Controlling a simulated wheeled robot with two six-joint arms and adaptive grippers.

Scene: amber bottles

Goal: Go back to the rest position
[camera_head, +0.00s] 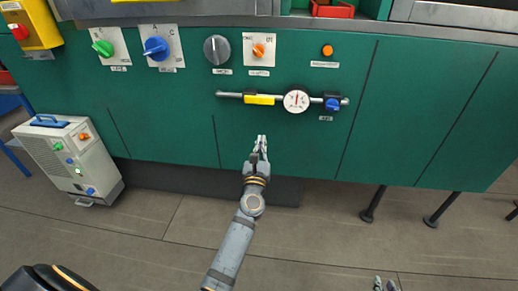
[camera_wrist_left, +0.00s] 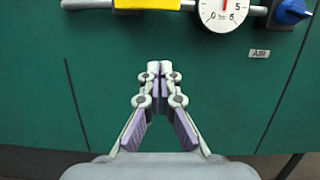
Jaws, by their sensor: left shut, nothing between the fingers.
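My left gripper (camera_head: 261,143) reaches up in front of the green cabinet front (camera_head: 180,100), below a horizontal pipe with a gauge. In the left wrist view its fingers (camera_wrist_left: 160,68) are closed together and hold nothing. The fingers appear apart from the pipe and the gauge. Of my right gripper, only the fingertips (camera_head: 384,284) show at the bottom edge of the head view. Whether they are open or shut is unclear.
The pipe carries a yellow handle (camera_head: 259,99), a white gauge (camera_head: 296,101) and a blue knob (camera_head: 332,104). Several knobs line the panel above, including a blue one (camera_head: 156,48). A grey wheeled unit (camera_head: 70,158) stands at left. The floor (camera_head: 330,235) in front is open.

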